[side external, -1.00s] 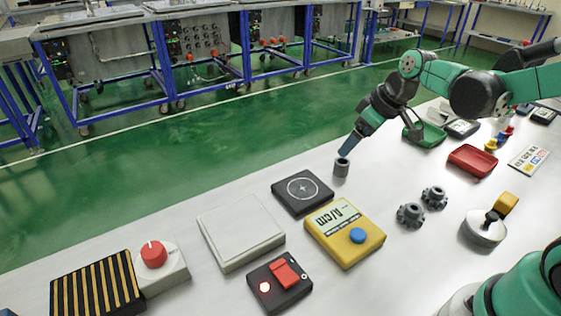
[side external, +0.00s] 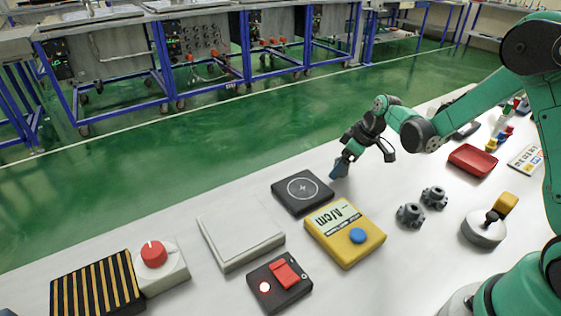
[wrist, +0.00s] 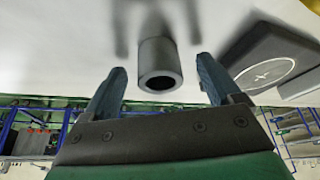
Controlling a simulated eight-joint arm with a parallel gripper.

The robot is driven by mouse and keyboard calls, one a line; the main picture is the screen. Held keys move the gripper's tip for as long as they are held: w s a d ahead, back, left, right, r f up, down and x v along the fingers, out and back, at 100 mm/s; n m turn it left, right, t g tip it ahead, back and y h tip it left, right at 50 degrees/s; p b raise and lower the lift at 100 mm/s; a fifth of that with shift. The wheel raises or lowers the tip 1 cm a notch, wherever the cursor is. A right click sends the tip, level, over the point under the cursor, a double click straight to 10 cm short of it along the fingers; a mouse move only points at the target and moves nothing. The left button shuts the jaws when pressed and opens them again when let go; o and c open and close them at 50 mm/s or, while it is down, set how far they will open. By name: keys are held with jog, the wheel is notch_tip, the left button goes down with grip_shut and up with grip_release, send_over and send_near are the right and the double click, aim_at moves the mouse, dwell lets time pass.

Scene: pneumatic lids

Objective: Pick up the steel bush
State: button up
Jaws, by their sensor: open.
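The steel bush (wrist: 160,60) is a short grey hollow cylinder with a dark bore facing the wrist camera. It stands on the white bench. My gripper (wrist: 161,68) is open, with one blue finger on each side of the bush in the wrist view. A gap shows between the bush and each finger. In the side external view my gripper (side external: 340,168) is low at the bench behind the black pad, and its fingers hide the bush there.
A black pad with a circle mark (side external: 302,191) lies close beside my gripper. The bench edge is just behind.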

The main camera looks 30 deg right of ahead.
jog(key=shift+f, duration=0.1)
grip_shut()
dwell(0.4)
